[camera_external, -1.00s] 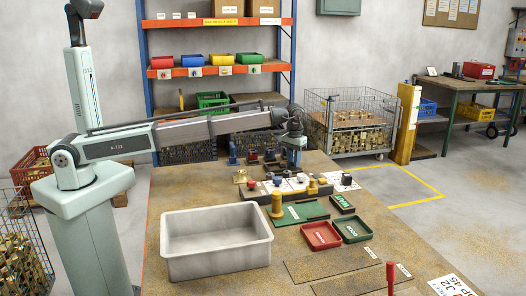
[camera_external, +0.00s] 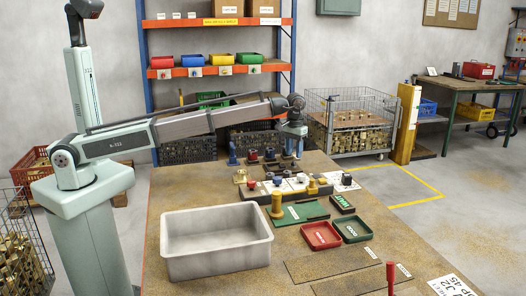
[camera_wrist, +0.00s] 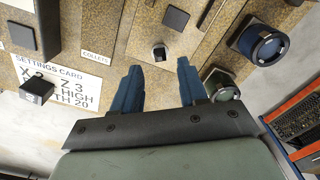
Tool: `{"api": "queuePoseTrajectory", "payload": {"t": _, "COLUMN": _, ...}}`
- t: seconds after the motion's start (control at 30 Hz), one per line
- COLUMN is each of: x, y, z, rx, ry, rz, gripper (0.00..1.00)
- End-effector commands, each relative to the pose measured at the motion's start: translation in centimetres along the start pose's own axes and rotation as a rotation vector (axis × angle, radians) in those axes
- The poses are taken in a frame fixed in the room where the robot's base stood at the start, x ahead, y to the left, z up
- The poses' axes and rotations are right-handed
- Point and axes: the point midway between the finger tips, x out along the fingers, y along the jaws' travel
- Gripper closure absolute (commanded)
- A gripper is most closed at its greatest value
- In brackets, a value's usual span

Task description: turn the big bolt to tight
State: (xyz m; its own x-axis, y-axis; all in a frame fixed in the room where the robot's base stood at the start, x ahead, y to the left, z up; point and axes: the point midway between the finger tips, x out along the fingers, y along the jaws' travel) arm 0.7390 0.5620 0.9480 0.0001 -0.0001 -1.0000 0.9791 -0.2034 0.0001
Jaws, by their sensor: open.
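My gripper (camera_wrist: 160,70) is open and empty in the wrist view, its two blue fingers apart. In the external view my gripper (camera_external: 291,146) hangs over the far end of the workbench. Just beyond the fingertips, between them in the picture, is a small metal piece (camera_wrist: 160,53) with a dark opening. A dark cylinder with a blue-ringed round face (camera_wrist: 265,46) stands to the right, and a smaller round part (camera_wrist: 218,82) is partly hidden near the right finger. I cannot tell which part is the big bolt, or whether it is tight.
A settings card (camera_wrist: 58,85) and black blocks lie left of the fingers in the wrist view. A grey bin (camera_external: 216,262), red tray (camera_external: 321,236) and green tray (camera_external: 353,229) stand on the workbench (camera_external: 300,274). Several small fixtures crowd its far half.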

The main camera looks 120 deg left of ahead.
Motion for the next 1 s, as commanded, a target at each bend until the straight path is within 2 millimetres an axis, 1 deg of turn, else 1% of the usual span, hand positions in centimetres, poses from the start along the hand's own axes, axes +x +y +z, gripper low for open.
{"api": "queuePoseTrajectory", "payload": {"t": 0.03, "x": -1.2, "y": 0.1, "z": -0.1, "rx": 0.0, "ry": 0.002, "rz": 0.001, "gripper": 0.57}}
{"api": "queuePoseTrajectory", "payload": {"t": 0.2, "x": -4.5, "y": 0.1, "z": -0.1, "rx": 0.0, "ry": 0.002, "rz": 0.002, "gripper": 0.57}}
{"api": "queuePoseTrajectory", "payload": {"t": 0.4, "x": -7.6, "y": 0.1, "z": -0.1, "rx": 0.0, "ry": 0.001, "rz": 0.001, "gripper": 0.57}}
{"api": "queuePoseTrajectory", "payload": {"t": 0.5, "x": -8.6, "y": 0.0, "z": -0.1, "rx": 0.0, "ry": 0.0, "rz": 0.0, "gripper": 0.57}}
{"api": "queuePoseTrajectory", "payload": {"t": 0.7, "x": -9.4, "y": 0.0, "z": 0.0, "rx": 0.0, "ry": 0.0, "rz": 0.0, "gripper": 0.57}}
{"api": "queuePoseTrajectory", "payload": {"t": 1.0, "x": -9.5, "y": 0.0, "z": 0.0, "rx": 0.0, "ry": 0.0, "rz": 0.0, "gripper": 0.57}}
